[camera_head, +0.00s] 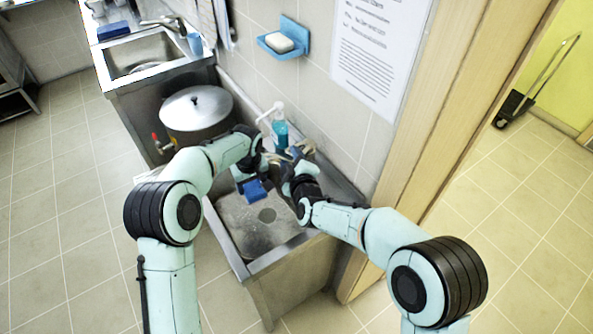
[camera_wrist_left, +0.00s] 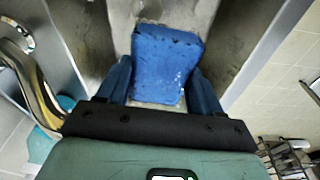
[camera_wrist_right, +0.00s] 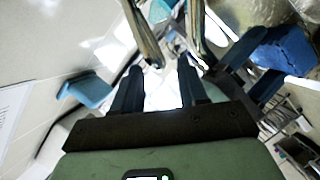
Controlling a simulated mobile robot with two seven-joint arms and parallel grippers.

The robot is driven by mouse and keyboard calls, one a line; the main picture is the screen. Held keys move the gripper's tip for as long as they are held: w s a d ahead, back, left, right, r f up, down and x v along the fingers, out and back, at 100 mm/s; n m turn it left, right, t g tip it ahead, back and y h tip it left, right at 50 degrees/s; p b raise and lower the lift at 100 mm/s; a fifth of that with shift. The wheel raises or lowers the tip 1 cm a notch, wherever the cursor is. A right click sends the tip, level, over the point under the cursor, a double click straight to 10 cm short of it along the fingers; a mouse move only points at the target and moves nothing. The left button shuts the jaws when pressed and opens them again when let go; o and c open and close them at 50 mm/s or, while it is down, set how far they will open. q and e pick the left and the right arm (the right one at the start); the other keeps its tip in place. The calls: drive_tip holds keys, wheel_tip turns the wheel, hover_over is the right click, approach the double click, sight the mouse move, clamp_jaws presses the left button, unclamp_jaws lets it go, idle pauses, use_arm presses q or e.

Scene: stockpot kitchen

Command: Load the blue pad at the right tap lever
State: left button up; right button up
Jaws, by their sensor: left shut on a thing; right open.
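The blue pad (camera_head: 256,190) is over the sink basin in the head view. My left gripper (camera_head: 250,178) is shut on it; the left wrist view shows the pad (camera_wrist_left: 167,60) between the two fingers (camera_wrist_left: 160,80). My right gripper (camera_head: 293,166) is open beside the tap, near the wall. In the right wrist view its fingers (camera_wrist_right: 158,82) are apart, with metal tap parts (camera_wrist_right: 145,35) just beyond them. Which part is the right lever I cannot tell. The held pad (camera_wrist_right: 282,50) shows at the right there. A curved metal tap part (camera_wrist_left: 32,80) shows left in the left wrist view.
A soap bottle with blue liquid (camera_head: 279,132) stands behind the sink (camera_head: 235,255). A lidded stockpot (camera_head: 196,106) stands to the left. A blue soap dish (camera_head: 284,38) hangs on the wall. A wooden door frame (camera_head: 440,130) rises at the right. The floor in front is clear.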

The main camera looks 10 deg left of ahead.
sight(287, 151)
drive_tip(key=v, duration=0.6)
drive_tip(key=shift+s, duration=0.2)
idle(0.5)
drive_tip(key=shift+t+h, duration=0.5)
drive_tip(key=x, duration=1.2)
drive_tip(key=shift+a+f, duration=0.2)
drive_tip(key=shift+a, duration=0.25)
